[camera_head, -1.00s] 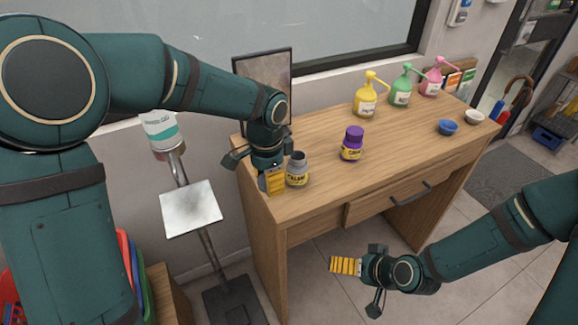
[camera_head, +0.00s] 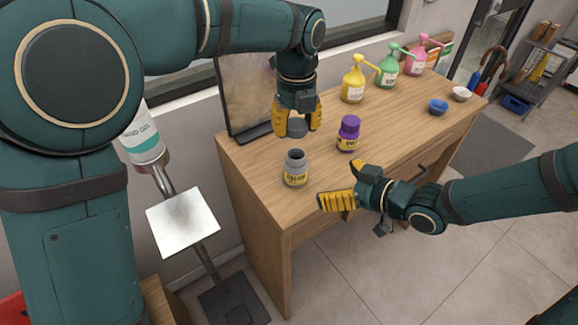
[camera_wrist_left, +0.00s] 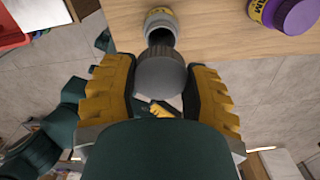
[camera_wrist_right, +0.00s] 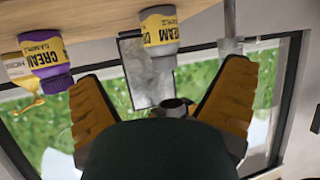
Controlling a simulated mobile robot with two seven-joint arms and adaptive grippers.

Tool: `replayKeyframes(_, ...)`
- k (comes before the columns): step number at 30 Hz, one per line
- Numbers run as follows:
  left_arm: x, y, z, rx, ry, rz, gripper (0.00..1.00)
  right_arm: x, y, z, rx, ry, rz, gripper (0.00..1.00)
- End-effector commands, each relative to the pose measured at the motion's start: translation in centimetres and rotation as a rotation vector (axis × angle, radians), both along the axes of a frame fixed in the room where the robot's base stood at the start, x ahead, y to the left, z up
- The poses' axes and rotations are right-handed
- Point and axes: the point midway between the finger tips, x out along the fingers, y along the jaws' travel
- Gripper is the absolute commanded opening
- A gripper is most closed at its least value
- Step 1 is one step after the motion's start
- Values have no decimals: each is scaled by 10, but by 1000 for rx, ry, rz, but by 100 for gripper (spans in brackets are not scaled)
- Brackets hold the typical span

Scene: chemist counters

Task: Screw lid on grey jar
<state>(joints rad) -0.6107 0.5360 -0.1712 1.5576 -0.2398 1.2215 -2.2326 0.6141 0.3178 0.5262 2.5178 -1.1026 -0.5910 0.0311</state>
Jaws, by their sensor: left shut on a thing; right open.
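The grey jar (camera_head: 296,170) stands upright and open on the wooden desk near its front left corner, with a yellow label. It also shows at the top of the left wrist view (camera_wrist_left: 160,24) and, upside down, in the right wrist view (camera_wrist_right: 159,30). My left gripper (camera_head: 298,122) is shut on the grey lid (camera_head: 297,127), held above the desk behind the jar. The lid is between the yellow fingers in the left wrist view (camera_wrist_left: 160,72). My right gripper (camera_head: 338,196) is open and empty at the desk's front edge, right of the jar, apart from it.
A purple-capped jar (camera_head: 348,134) stands right of the grey jar. A dark-framed mirror (camera_head: 245,98) stands behind. Yellow, green and pink pump bottles (camera_head: 353,84) and two small bowls (camera_head: 438,106) are farther right. A gel dispenser stand (camera_head: 183,222) is left of the desk.

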Motion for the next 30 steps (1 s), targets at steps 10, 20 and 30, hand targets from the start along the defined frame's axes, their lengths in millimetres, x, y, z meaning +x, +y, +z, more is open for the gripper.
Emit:
replayKeyframes(10, 0, -2, 2, -1, 0, -39, 36, -1, 0, 3, -4, -13, 9, 96)
replayKeyframes(20, 0, -2, 2, -1, 0, -37, 36, 11, 15, -5, -2, -12, 12, 96)
replayKeyframes(30, 0, -2, 2, -1, 0, -37, 36, 45, 58, -28, -2, -10, 11, 96)
